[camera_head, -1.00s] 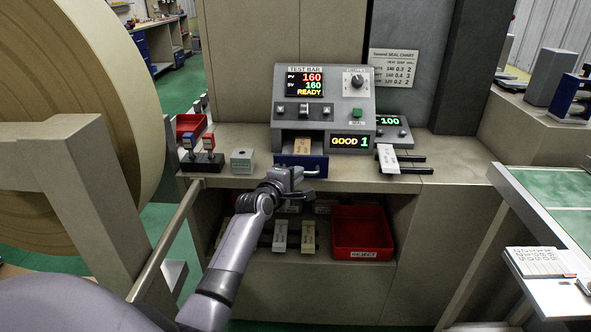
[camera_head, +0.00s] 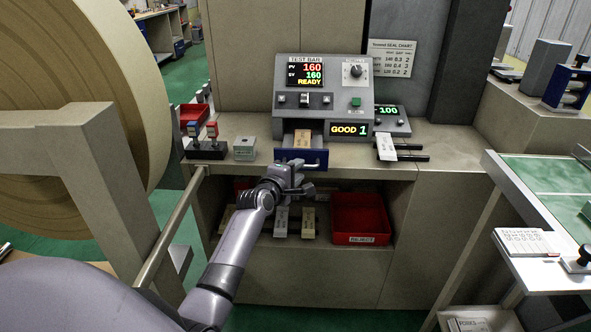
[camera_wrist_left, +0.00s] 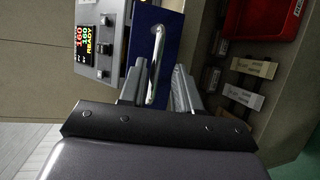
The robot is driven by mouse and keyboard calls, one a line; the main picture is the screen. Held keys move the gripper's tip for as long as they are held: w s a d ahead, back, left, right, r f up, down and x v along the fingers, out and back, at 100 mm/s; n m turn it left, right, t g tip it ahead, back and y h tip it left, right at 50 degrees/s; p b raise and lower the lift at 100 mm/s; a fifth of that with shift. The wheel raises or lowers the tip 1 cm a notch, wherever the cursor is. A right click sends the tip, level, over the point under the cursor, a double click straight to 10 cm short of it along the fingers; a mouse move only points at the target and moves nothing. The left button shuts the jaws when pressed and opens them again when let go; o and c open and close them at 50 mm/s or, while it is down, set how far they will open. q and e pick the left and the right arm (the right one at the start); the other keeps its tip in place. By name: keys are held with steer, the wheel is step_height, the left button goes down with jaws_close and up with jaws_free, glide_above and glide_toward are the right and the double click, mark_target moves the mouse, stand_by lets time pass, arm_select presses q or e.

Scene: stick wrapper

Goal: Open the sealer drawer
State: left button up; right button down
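The sealer (camera_head: 322,100) is a grey console with a lit display. Its blue-fronted drawer (camera_head: 291,160) is below it, with a tan piece (camera_head: 302,139) visible in the slot above the front. The drawer's silver handle (camera_head: 314,166) also shows in the left wrist view (camera_wrist_left: 155,65). My left gripper (camera_head: 292,178) is just in front of the drawer front. In the left wrist view my left gripper (camera_wrist_left: 157,88) is open, its fingers apart on either side of the handle's line. I cannot tell whether they touch it. My right gripper is not in view.
A red reject bin (camera_head: 360,221) and pale strips (camera_head: 308,222) sit on the shelf below.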

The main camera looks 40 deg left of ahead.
arm_select(q)
steer(key=shift+a+r, duration=0.1)
steer(key=shift+r, duration=0.05)
steer(key=v, duration=0.7)
steer(key=shift+p, duration=0.3)
steer(key=shift+s, duration=0.1)
stand_by(0.5)
